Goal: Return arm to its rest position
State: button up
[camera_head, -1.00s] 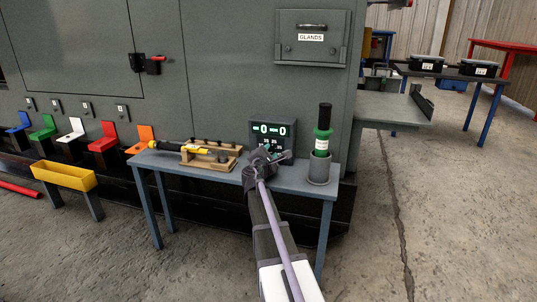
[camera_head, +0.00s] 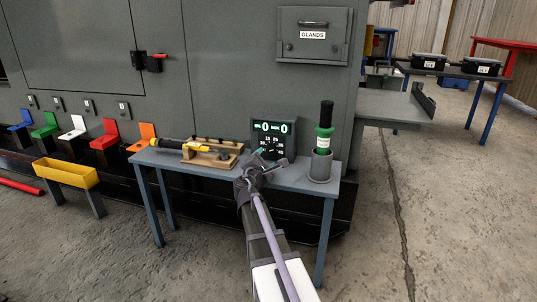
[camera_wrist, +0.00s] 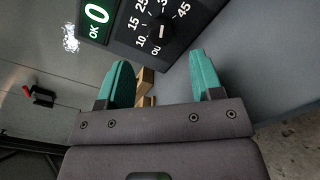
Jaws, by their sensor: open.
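My gripper (camera_head: 258,158) is at the front edge of the grey-blue bench (camera_head: 165,160), in front of the dark display box (camera_head: 273,137). In the wrist view my gripper (camera_wrist: 160,85) shows two teal fingers spread apart with nothing between them. The display box (camera_wrist: 160,25) is beyond the fingertips, with a lit green readout showing 0 and a dial with numbers around it. My arm reaches in from the bottom of the head view.
A black-and-green tool (camera_head: 324,128) stands in a grey cup (camera_head: 320,166) at the bench's right. A yellow-and-black tool (camera_head: 185,145) lies on a wooden stand (camera_head: 222,160). A yellow tray (camera_head: 65,173) and several coloured brackets are at left. Floor at right is clear.

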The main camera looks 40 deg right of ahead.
jog(key=v, duration=0.3)
jog(key=shift+s+a, duration=0.2)
jog(key=shift+a, duration=0.1)
jog(key=s+a+r+m+g+y+p, duration=0.1)
jog(key=s+a+m+g+y+p, duration=0.65)
jog(key=a, duration=0.85)
jog(key=s+a+m+g+y+p, duration=0.4)
jog(key=s+a+m+y+p, duration=0.35)
jog(key=s+a+p, duration=0.55)
notch_tip(320, 180, up, 36)
jog(key=w+a+p, duration=0.1)
jog(key=w+p, duration=0.1)
jog(key=p, duration=3.1)
jog(key=shift+w+a+f+t+h, duration=0.15)
jog(key=shift+w+a+t+h, duration=0.05)
jog(key=shift+a+t+h, duration=0.15)
